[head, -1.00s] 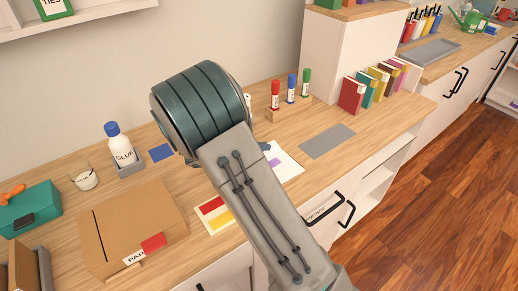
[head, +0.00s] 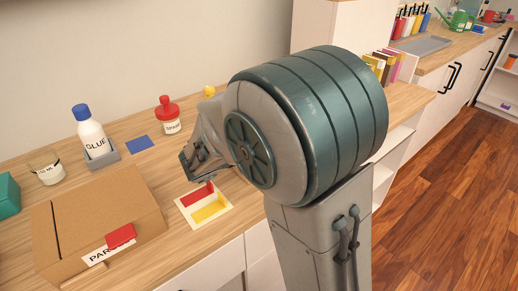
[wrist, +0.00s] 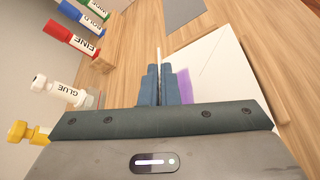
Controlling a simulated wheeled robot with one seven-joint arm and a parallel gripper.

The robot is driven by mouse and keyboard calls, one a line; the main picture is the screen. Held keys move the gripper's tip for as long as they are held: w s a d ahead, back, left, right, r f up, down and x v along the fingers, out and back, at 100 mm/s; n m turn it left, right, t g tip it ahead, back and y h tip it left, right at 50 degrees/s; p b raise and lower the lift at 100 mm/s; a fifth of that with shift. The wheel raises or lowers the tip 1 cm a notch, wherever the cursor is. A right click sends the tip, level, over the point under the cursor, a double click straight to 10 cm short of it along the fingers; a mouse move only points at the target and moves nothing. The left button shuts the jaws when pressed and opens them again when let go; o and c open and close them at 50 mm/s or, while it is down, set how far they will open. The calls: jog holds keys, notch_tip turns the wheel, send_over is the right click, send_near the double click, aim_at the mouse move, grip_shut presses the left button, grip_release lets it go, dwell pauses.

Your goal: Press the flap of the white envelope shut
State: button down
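The white envelope (wrist: 212,68) lies on the wooden counter, right of my fingertips in the wrist view. A purple strip (wrist: 184,84) runs along its side nearest my fingers. A thin white edge (wrist: 159,45), apparently the raised flap seen edge-on, stands in line with my fingers. My gripper (wrist: 161,70) is at this edge with its two fingers close together, seemingly shut. I cannot tell whether the flap is between them or just beyond. In the head view my arm hides the envelope.
Markers in red (wrist: 72,40) and blue (wrist: 84,15) and a glue bottle (wrist: 58,90) stand left of my gripper in the wrist view. A grey mat (wrist: 183,14) lies beyond. A cardboard box (head: 95,212) and a red-and-yellow card (head: 204,207) lie on the counter.

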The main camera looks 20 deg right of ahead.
jog(key=shift+s+f+m+b, duration=0.15)
jog(key=shift+m+b, duration=0.15)
jog(key=shift+b, duration=0.2)
jog(key=c, duration=1.7)
grip_release()
jog(key=p+v, duration=0.1)
jog(key=v, duration=1.1)
jog(key=shift+s+a+p, duration=0.25)
jog(key=shift+a+p, duration=0.05)
jog(key=shift+p, duration=0.05)
jog(key=shift+s+a, duration=0.35)
jog(key=shift+a, duration=0.05)
jog(key=shift+d, duration=0.1)
